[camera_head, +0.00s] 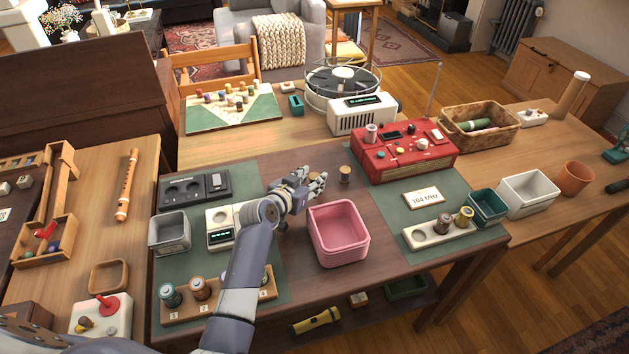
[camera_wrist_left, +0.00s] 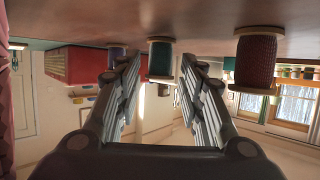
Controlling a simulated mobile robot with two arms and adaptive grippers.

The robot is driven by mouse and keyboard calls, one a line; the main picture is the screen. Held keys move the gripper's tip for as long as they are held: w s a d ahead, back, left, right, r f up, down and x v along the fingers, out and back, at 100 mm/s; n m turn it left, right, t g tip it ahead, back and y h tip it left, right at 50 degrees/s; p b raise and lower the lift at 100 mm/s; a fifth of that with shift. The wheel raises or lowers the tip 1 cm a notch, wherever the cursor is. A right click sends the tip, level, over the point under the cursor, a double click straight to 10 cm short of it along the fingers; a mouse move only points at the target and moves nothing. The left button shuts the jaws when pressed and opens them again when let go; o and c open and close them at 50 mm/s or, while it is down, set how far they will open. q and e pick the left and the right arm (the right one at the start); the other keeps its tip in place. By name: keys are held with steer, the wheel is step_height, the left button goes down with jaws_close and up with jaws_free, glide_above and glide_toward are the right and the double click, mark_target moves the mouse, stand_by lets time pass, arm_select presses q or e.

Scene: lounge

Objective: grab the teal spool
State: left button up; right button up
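In the left wrist view, which is upside down, my left gripper (camera_wrist_left: 158,70) is open and empty. The teal spool (camera_wrist_left: 160,60), with pale wooden ends, shows in the gap between its fingers and seems just beyond the fingertips. A dark red spool (camera_wrist_left: 256,60) stands right of the fingers there, and a blue spool (camera_wrist_left: 117,54) is partly hidden behind the left finger. One spool (camera_head: 345,174) shows beyond the gripper in the head view; its thread colour is unclear.
The red radio (camera_head: 404,153) stands behind to the right. A grey bin (camera_head: 170,232) and a white scale (camera_head: 222,234) are left of the arm. A wooden rack (camera_head: 217,300) with several coloured cylinders lies along the front. Bare table lies between the pink bin and the radio.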

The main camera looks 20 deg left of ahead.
arm_select(q)
steer(key=shift+w+d+f, duration=0.1)
steer(key=shift+w+f, duration=0.05)
steer(key=shift+w, duration=0.25)
steer(key=c, duration=0.6)
